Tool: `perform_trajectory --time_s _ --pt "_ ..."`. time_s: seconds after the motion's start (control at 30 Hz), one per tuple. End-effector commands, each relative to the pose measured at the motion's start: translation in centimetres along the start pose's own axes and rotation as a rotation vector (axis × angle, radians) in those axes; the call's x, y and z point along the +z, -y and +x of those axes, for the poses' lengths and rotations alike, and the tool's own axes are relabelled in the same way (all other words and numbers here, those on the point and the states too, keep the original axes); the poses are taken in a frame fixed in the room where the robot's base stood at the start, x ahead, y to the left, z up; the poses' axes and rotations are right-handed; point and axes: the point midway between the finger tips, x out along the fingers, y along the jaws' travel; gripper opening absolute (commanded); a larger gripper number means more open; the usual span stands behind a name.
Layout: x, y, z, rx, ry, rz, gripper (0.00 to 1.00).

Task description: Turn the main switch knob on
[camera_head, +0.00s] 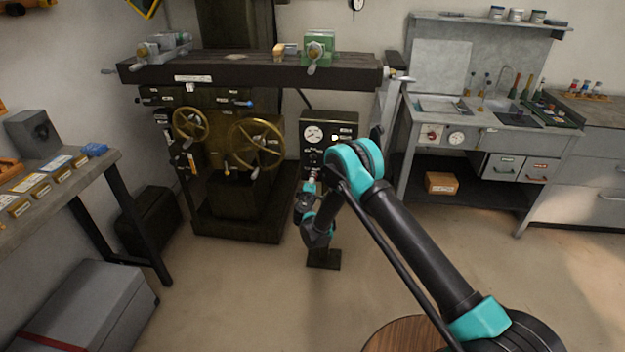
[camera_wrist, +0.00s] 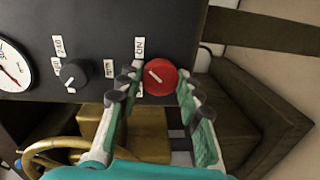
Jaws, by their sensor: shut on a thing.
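The main switch knob (camera_wrist: 160,77) is a round red knob with a white pointer line, on a dark panel (camera_wrist: 170,25) in the wrist view. The line runs diagonally, from upper left to lower right. An "ON" label (camera_wrist: 139,47) sits just above and left of the knob, and another label below it is mostly hidden by a finger. My gripper (camera_wrist: 154,82) has one finger on each side of the knob and is shut on it. In the head view, my gripper (camera_head: 311,184) is at the front of the dark control box (camera_head: 343,122); the knob is hidden there.
A black knob (camera_wrist: 73,74) and a round gauge (camera_wrist: 12,68) share the panel. The machine with brass handwheels (camera_head: 257,143) stands left of the box. A grey workbench (camera_head: 470,112) stands to the right. The floor in front (camera_head: 240,290) is clear.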

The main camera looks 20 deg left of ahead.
Motion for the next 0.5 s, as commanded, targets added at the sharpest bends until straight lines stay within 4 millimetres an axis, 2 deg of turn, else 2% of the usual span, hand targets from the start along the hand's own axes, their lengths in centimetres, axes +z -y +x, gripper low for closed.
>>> perform_trajectory --time_s 0.5 --pt "0.09 0.13 -0.11 -0.002 -0.002 0.052 0.06"
